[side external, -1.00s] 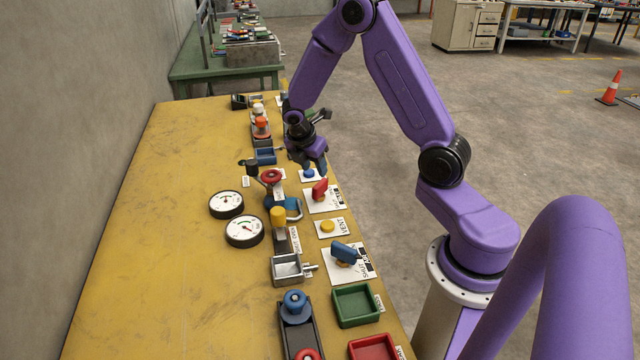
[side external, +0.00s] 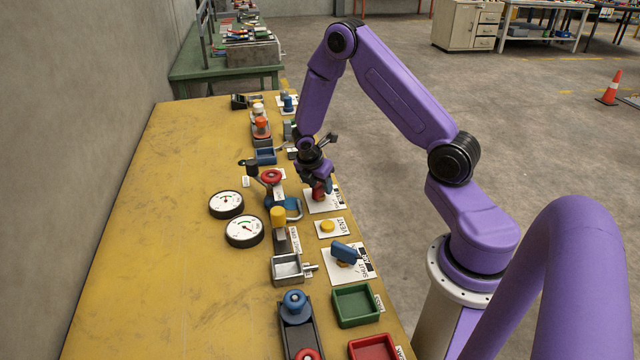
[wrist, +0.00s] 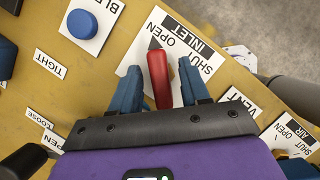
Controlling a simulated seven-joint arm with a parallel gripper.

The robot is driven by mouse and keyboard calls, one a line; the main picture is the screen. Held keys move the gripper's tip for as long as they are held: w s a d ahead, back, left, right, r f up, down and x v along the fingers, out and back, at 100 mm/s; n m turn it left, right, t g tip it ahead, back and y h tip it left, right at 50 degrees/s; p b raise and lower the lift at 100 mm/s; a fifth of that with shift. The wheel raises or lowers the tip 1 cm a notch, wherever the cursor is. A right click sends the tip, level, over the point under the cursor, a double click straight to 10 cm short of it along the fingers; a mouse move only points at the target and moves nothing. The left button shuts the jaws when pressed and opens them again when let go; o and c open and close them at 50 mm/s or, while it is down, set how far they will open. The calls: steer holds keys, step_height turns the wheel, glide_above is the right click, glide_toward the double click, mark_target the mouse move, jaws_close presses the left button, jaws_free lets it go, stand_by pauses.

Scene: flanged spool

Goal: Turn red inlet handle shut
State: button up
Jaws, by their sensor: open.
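The red inlet handle (wrist: 159,80) stands on its white card (wrist: 172,32), marked INLET, OPEN and SHUT, in the wrist view. My gripper (wrist: 160,82) is open, with one blue finger on each side of the red handle and visible gaps between. In the side view my gripper (side external: 317,186) is low over the inlet card (side external: 325,203), and it partly hides the red handle (side external: 319,195).
A blue button (wrist: 82,24) lies left of the inlet card. The yellow vent button (side external: 327,226) and the blue air handle (side external: 345,252) are nearer the side camera. A red knob (side external: 271,176) and two gauges (side external: 244,231) stand left of my gripper.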

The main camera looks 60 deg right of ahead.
jaws_close()
steer(key=shift+m, duration=0.3)
steer(key=m+g, duration=0.1)
steer(key=m, duration=0.2)
steer(key=shift+m+g, duration=0.4)
steer(key=m+g+y, duration=0.1)
steer(key=m, duration=0.3)
steer(key=shift+m, duration=0.3)
steer(key=m, duration=0.2)
steer(key=m+g+y, duration=0.1)
steer(key=m, duration=0.1)
steer(key=shift+y, duration=0.3)
steer(key=m, duration=0.2)
steer(key=m+y, duration=0.1)
steer(key=m, duration=0.1)
steer(key=shift+m+g+y, duration=0.3)
steer(key=shift+g, duration=0.1)
steer(key=shift+m, duration=0.3)
